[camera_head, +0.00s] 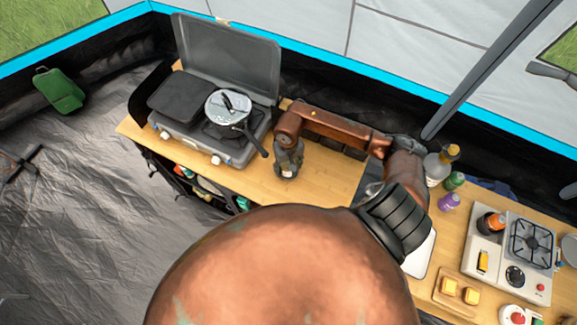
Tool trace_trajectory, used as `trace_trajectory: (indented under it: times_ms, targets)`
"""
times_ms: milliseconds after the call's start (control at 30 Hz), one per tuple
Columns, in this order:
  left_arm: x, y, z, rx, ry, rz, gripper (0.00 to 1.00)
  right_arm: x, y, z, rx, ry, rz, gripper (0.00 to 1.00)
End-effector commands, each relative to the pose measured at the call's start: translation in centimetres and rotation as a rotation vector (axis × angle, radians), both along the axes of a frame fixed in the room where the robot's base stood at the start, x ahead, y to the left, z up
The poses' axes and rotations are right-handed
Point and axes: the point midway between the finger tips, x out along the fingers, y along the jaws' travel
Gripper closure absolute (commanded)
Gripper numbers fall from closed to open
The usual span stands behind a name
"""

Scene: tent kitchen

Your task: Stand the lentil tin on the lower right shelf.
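My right gripper (287,174) points down close over the wooden worktop, just right of the camp stove. Its arm comes up from the bottom of the picture, bends at the right and reaches back left. My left gripper is not in view. I cannot make out a lentil tin. Dark shelving (165,174) with several colourful items shows below the worktop's front edge at the left. Its lower right part is hidden by my arm.
The camp stove (184,128) with raised lid bears a pot (228,107) whose handle points towards my gripper. Bottles (449,201), a single burner (530,243) and a board (443,290) with yellow blocks stand at right. Worktop (325,180) right of the gripper is bare.

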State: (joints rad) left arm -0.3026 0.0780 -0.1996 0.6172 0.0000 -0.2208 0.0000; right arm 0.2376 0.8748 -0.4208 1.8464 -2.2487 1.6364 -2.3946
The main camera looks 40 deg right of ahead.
Motion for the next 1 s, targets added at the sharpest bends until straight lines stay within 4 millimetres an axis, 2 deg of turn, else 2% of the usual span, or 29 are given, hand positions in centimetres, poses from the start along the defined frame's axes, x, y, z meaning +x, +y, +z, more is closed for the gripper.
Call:
trace_trajectory:
  times_ms: [167, 200, 400, 767, 867, 1000]
  targets:
    - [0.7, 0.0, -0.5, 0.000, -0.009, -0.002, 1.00, 0.1, 0.0, -0.3, 0.000, -0.002, 0.000, 0.87]
    - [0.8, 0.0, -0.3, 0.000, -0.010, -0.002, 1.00, 0.0, 0.0, -0.3, 0.000, 0.000, 0.000, 0.44]
    - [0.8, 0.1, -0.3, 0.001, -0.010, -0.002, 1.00, 0.0, 0.0, -0.2, 0.000, 0.000, 0.000, 0.30]
    - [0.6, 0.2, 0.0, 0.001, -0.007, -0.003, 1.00, 0.0, 0.0, 0.0, 0.000, 0.001, 0.000, 0.29]
    - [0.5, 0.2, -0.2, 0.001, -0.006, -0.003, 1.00, 0.2, -0.1, 0.9, -0.003, -0.004, 0.001, 0.29]
    - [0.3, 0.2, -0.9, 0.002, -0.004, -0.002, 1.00, 0.2, -0.1, 3.5, -0.004, -0.006, 0.003, 0.29]
